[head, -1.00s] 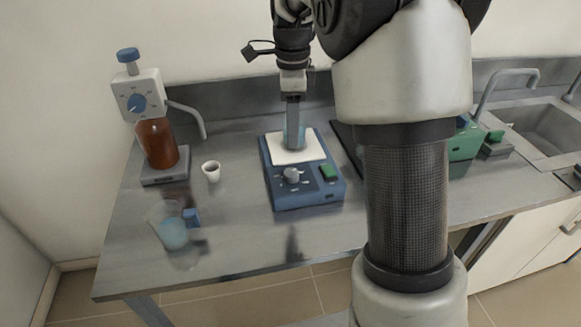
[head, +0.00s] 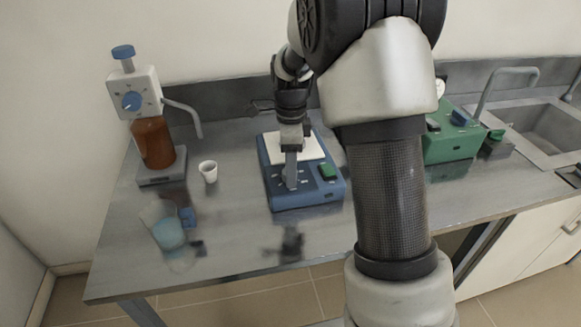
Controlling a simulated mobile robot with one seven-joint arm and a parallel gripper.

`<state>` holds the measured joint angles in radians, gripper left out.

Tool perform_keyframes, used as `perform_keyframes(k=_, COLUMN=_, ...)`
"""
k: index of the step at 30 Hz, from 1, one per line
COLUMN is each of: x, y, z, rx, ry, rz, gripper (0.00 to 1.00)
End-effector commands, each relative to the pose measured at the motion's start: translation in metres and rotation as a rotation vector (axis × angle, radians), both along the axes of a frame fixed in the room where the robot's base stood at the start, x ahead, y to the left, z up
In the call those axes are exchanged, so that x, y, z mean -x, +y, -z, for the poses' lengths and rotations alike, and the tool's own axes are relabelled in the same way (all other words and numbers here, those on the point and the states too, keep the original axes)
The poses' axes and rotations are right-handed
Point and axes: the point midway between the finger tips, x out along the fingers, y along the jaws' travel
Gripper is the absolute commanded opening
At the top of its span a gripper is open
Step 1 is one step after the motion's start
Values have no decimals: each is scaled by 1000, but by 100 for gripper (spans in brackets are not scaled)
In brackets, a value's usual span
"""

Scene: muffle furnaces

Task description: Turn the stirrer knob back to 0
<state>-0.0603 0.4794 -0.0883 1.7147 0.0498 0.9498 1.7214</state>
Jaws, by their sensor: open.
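The blue stirrer (head: 305,200) with a white top plate (head: 311,147) stands on the bench, left of my arm. My gripper (head: 291,184) points down over its front panel, with its fingers at the grey stirrer knob. The fingers hide most of the knob, so its setting cannot be read. My gripper is open, and I cannot tell whether the fingers touch the knob. A green switch (head: 327,170) sits on the panel to the right of the knob.
A dispenser with a brown bottle (head: 153,143) stands at the left, a small white cup (head: 208,171) beside it. A beaker with blue liquid (head: 167,232) is near the front left. A green device (head: 450,142) and the sink (head: 540,125) are right of my arm.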

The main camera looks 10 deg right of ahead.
Motion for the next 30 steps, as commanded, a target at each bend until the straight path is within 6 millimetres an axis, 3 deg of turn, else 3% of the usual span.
perform_keyframes(k=2, x=0, y=0, z=0, rx=0, ry=0, rz=0, gripper=46)
perform_keyframes(k=9, x=0, y=0, z=0, rx=0, ry=0, rz=0, gripper=8)
perform_keyframes(k=20, x=0, y=0, z=-1, rx=0, ry=0, rz=-63, gripper=8)
perform_keyframes(k=30, x=-1, y=0, z=-2, rx=-1, ry=1, rz=-317, gripper=8)
